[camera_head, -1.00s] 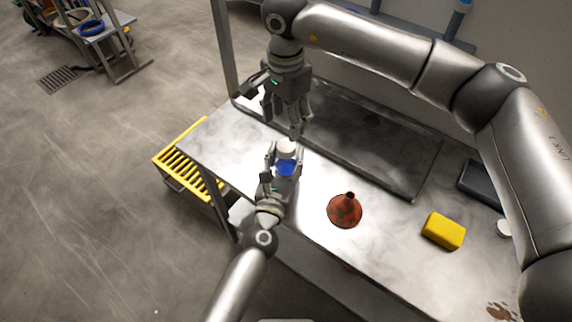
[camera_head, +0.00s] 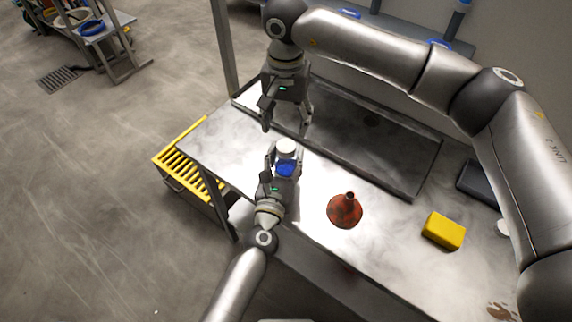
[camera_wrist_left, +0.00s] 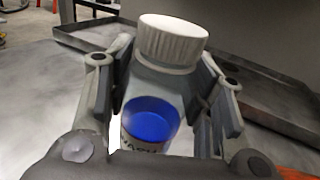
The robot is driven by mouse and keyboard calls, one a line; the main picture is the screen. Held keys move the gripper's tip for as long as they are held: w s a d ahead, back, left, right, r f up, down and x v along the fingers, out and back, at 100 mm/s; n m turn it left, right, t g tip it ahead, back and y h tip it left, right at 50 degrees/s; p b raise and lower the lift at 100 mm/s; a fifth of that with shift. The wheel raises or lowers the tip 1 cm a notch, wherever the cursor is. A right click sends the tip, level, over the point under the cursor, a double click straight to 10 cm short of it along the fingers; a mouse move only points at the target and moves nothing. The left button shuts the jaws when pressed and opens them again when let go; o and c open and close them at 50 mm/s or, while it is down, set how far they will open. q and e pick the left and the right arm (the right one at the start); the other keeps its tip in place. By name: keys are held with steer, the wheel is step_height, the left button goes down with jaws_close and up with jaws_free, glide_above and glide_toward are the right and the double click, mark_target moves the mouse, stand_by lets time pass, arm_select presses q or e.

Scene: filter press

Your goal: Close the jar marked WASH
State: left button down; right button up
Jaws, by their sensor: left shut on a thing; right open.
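The jar (camera_head: 286,168) has blue contents and a white ribbed lid (camera_head: 286,147) sitting on its neck. In the left wrist view the jar (camera_wrist_left: 158,95) stands upright, with a partly hidden label near the bottom, and the lid (camera_wrist_left: 172,40) looks level on top. My left gripper (camera_head: 285,160) is shut around the jar's body from the front, with a finger on each side. My right gripper (camera_head: 286,125) is open and empty, pointing down above and behind the lid, apart from it. Whether the lid is screwed tight cannot be told.
A red funnel (camera_head: 345,211), a yellow sponge-like block (camera_head: 443,231) and a dark tray-like object (camera_head: 482,184) are on the metal table (camera_head: 385,240). A shallow grey tray (camera_head: 405,180) lies at the back. A yellow rack (camera_head: 180,160) is left of the table.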

mark_target(286, 145)
step_height(286, 145, down, 7)
steer(key=shift+f, duration=0.2)
stand_by(0.3)
